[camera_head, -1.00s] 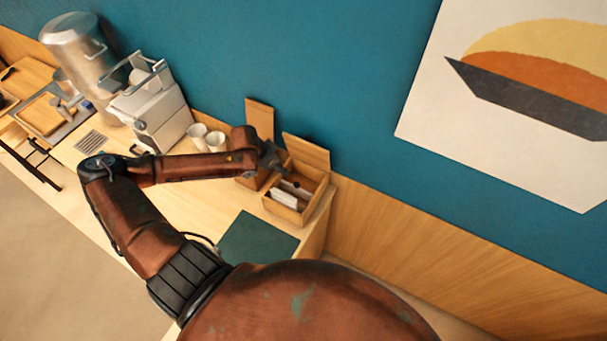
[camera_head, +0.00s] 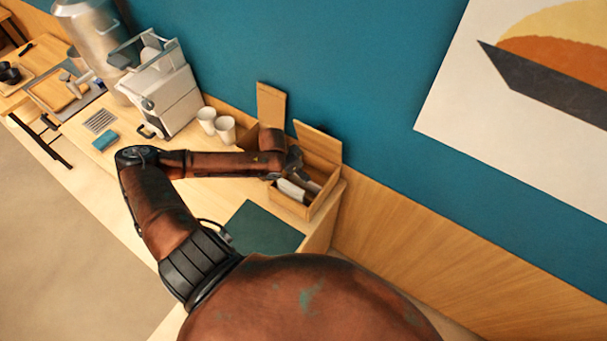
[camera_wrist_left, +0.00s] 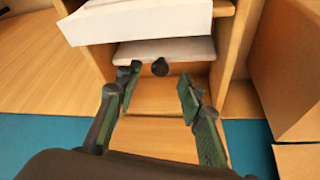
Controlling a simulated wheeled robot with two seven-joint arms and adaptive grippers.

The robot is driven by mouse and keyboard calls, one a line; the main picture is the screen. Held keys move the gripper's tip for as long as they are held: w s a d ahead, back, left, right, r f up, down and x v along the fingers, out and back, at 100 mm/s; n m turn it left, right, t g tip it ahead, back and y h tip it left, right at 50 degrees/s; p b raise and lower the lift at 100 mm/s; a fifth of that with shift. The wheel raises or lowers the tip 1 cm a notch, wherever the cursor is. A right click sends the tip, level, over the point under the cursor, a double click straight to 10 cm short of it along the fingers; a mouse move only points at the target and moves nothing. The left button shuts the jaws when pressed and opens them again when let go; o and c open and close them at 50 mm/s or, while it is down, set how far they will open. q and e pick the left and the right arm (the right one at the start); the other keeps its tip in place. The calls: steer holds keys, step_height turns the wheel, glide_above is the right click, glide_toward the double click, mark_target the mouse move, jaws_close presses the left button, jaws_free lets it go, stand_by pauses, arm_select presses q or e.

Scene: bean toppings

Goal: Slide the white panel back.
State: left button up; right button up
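A small open wooden box (camera_head: 325,190) with a raised lid stands at the table's right end. A white panel (camera_head: 291,190) shows inside it at the front. In the left wrist view, a white block (camera_wrist_left: 140,18) sits at the top, and a lower white panel (camera_wrist_left: 165,50) with a dark round knob (camera_wrist_left: 160,67) lies between the wooden walls. My left gripper (camera_head: 303,173) reaches into the box. In the wrist view, the left gripper (camera_wrist_left: 160,84) is open, its fingertips apart on either side of the knob. Contact cannot be told. My right gripper is not in view.
A second wooden box with a raised lid (camera_head: 270,104) is just left, partly behind my arm. White cups (camera_head: 225,129) and a coffee machine (camera_head: 160,90) stand further left. A dark green mat (camera_head: 258,228) lies in front. The blue wall is close behind.

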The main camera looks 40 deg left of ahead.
arm_select(q)
steer(key=shift+x, duration=1.25)
steer(key=shift+c, duration=0.6)
jaws_close()
steer(key=shift+a, duration=0.1)
